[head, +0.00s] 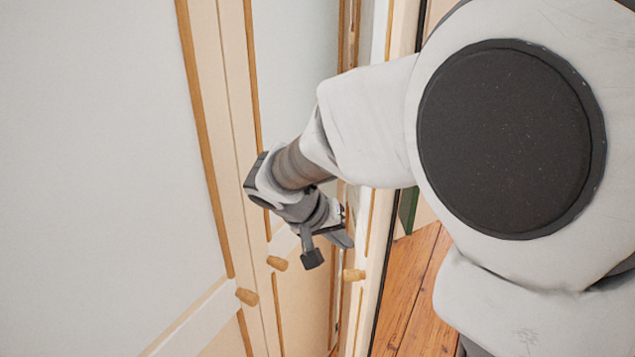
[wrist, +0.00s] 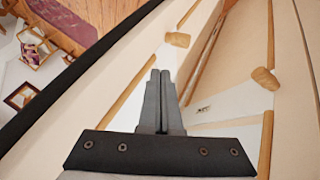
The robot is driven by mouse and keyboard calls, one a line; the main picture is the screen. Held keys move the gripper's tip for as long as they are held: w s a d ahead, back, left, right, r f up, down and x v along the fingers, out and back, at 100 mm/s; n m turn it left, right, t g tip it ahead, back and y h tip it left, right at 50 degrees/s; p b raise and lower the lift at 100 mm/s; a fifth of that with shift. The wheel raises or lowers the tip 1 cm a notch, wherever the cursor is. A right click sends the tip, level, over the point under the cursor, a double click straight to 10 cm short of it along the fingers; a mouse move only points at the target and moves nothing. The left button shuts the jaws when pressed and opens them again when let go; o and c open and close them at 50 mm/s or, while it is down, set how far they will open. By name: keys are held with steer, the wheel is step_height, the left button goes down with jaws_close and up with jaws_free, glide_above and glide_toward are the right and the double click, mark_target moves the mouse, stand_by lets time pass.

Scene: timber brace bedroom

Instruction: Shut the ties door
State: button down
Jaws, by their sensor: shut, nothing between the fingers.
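Cream cabinet doors with wood trim fill the left and middle of the head view. A narrow, steeply angled door (head: 371,255) with a wooden knob (head: 353,275) stands at their right; I cannot tell for certain that it is the ties door. My gripper (head: 327,247) is in front of the doors, just above and left of that knob. In the wrist view my gripper (wrist: 160,74) is shut and empty, with its tips below a wooden knob (wrist: 178,39). Touching or apart from the door, I cannot tell. A small mark (wrist: 203,109) on a pale panel is too small to read.
Two other knobs, a left one (head: 246,297) and a middle one (head: 278,263), stick out from the neighbouring doors. Wooden floor (head: 415,290) shows right of the angled door. Framed items (wrist: 35,45) and a purple rug-like patch (wrist: 68,18) lie beyond it.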

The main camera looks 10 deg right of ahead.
mark_target(370, 248)
steer(key=d, duration=0.3)
steer(key=shift+s+r+p, duration=0.15)
steer(key=shift+s+p, duration=0.05)
steer(key=shift+p, duration=0.1)
steer(key=shift+d, duration=0.2)
